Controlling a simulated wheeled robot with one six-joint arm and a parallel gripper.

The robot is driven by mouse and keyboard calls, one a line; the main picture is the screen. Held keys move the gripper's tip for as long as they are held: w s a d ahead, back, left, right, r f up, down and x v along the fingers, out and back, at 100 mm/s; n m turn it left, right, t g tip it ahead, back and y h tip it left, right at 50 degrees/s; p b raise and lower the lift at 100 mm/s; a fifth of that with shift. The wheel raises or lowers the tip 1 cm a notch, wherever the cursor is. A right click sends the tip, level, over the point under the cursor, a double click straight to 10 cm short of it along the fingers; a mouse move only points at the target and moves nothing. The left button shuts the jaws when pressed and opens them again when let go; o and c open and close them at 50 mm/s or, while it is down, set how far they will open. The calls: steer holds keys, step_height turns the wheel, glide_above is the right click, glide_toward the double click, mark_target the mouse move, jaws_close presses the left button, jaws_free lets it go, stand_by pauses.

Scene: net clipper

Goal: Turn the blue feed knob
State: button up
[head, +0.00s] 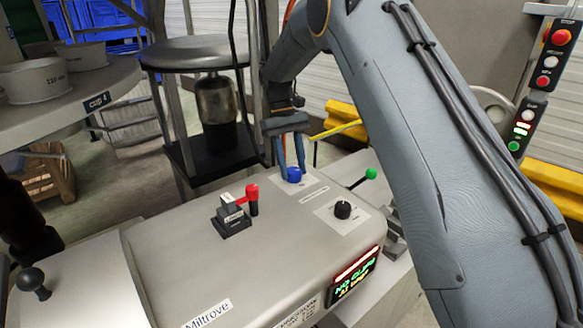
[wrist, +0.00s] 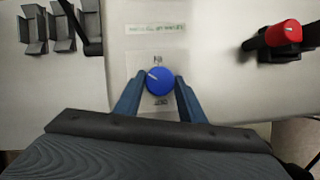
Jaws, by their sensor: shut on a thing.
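The blue feed knob (head: 294,174) stands on a pale label plate on top of the grey machine housing. It also shows in the wrist view (wrist: 160,79), round, with a light pointer line toward its upper left. Lettering is printed above and below it. My gripper (head: 292,168) comes down from above, with its blue fingers on either side of the knob. In the wrist view my gripper (wrist: 159,85) is shut on the knob, one finger at its left and one at its right.
A red-handled lever (head: 252,194) stands left of the knob. A black knob (head: 343,209) and a green-tipped lever (head: 370,174) are to the right. A lit display (head: 354,277) is on the housing's front. A round stool-like stand (head: 185,54) is behind.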

steer(key=m+y, duration=0.1)
steer(key=m, duration=0.1)
steer(key=m+y, duration=0.1)
steer(key=m, duration=0.2)
steer(key=shift+d+m, duration=0.2)
steer(key=shift+m, duration=0.1)
steer(key=m+y+p, duration=0.1)
steer(key=m+y, duration=0.1)
steer(key=m, duration=0.3)
steer(key=shift+d, duration=0.15)
steer(key=shift+m, duration=0.4)
steer(key=o, duration=1)
steer(key=shift+t, duration=0.3)
steer(key=shift+o, duration=0.2)
steer(key=b+v, duration=0.2)
steer(key=v, duration=0.5)
steer(key=shift+d+r, duration=0.2)
steer(key=shift+r, duration=0.15)
steer(key=shift+w, duration=0.1)
